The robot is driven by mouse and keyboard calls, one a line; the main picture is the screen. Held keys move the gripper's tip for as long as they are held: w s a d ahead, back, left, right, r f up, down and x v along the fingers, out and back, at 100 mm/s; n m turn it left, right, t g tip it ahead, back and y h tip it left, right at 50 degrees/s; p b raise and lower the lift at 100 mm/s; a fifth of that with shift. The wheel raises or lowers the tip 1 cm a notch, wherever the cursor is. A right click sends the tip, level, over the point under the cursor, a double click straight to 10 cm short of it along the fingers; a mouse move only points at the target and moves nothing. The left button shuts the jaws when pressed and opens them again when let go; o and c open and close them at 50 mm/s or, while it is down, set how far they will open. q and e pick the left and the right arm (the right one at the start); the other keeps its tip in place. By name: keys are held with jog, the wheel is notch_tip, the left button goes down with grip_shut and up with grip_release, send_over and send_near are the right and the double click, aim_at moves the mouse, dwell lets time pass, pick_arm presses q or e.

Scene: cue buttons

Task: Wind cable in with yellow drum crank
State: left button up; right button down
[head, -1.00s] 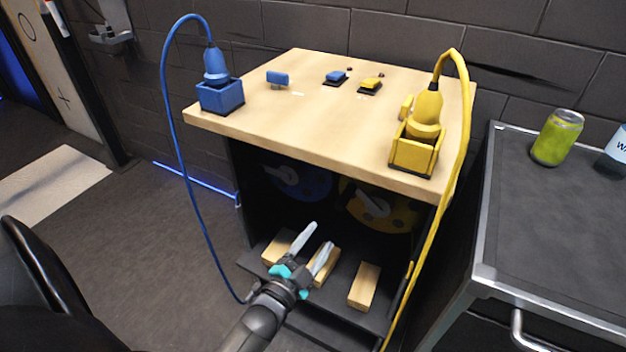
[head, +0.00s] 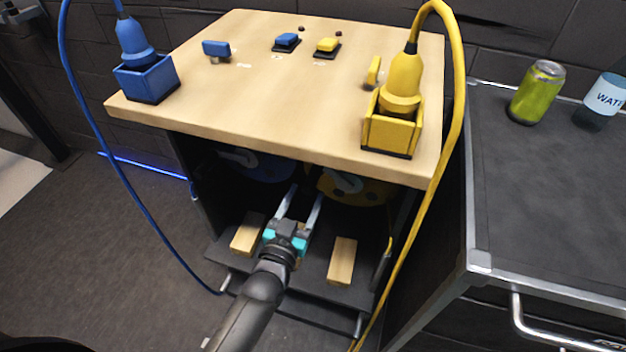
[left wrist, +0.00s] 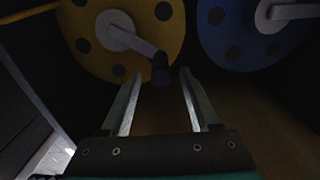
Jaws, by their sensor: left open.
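The yellow drum (head: 372,194) sits in the dark cabinet under the tabletop, partly hidden by the table edge. Its grey crank (head: 342,181) shows in front of it. In the left wrist view the yellow drum (left wrist: 88,40) is at upper left, and its crank arm (left wrist: 134,41) ends in a dark knob (left wrist: 160,70). My left gripper (head: 303,193) is open and empty, reaching into the cabinet. In the left wrist view the knob appears between the fingertips of my left gripper (left wrist: 158,82); I cannot tell the depth. The yellow cable (head: 457,110) arches from the yellow plug (head: 403,80), which stands in its yellow box.
A blue drum (head: 268,171) with its own crank (head: 238,157) sits beside the yellow one. Wooden blocks (head: 342,260) lie on the cabinet floor. The blue cable (head: 118,190) hangs at left. A side table (head: 560,200) with a can (head: 538,92) stands at right.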

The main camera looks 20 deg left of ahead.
aim_at(313, 178)
pick_arm(q)
jog(key=w+b, duration=0.1)
jog(key=w, duration=0.3)
jog(key=shift+w, duration=0.25)
jog(key=shift+w+b, duration=0.4)
jog(key=shift+w, duration=0.5)
pick_arm(e)
jog(key=shift+w+a+r, duration=0.3)
jog(key=shift+w+a, duration=0.45)
jog(key=shift+w, duration=0.05)
jog(key=shift+w+a+r, duration=0.3)
jog(key=shift+w+a, duration=0.4)
jog(key=shift+w, duration=0.1)
pick_arm(q)
grip_shut()
